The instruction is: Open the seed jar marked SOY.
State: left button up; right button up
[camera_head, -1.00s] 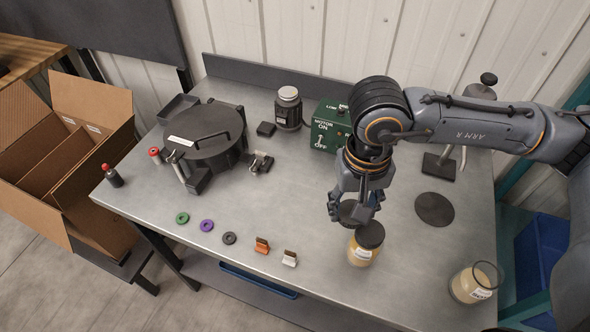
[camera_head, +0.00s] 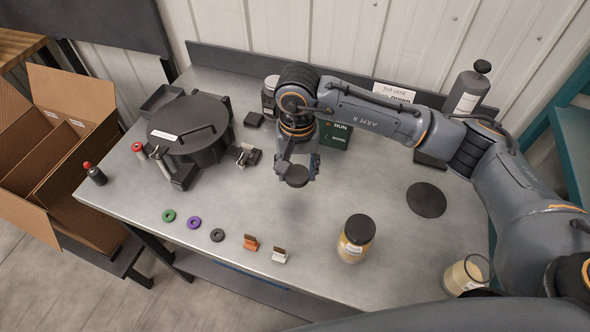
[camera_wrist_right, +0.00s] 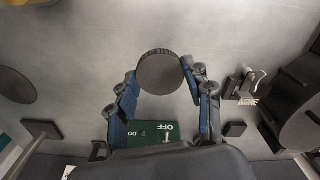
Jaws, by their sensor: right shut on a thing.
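My right gripper (camera_head: 295,166) is shut on a round dark lid (camera_head: 293,177) and holds it above the table, left of the jars. In the right wrist view the lid (camera_wrist_right: 160,73) sits between the two fingertips. A jar of pale seeds (camera_head: 355,240) with a dark lid on top stands upright near the front edge. Another jar (camera_head: 463,276) stands at the right front corner with its glass rim bare and pale seeds inside. The labels on both jars are too small to read. My left gripper is not in view.
A round black machine (camera_head: 188,125) stands at the back left. A green motor box (camera_head: 336,134) is behind my right gripper. A flat black disc (camera_head: 426,200) lies at the right. Small rings and clips line the front edge. The table centre is mostly clear.

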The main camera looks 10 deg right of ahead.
aim_at(295, 176)
jog(key=shift+w+f, duration=0.95)
jog(key=shift+f, duration=0.15)
notch_tip(295, 176, down, 3)
jog(key=shift+w+p, duration=0.15)
jog(key=shift+p, duration=1)
jog(key=shift+f, duration=0.2)
jog(key=shift+f, duration=0.1)
jog(key=shift+f+b, duration=0.15)
jog(key=shift+b, duration=0.15)
jog(key=o, duration=1.3)
jog(key=shift+c, duration=0.2)
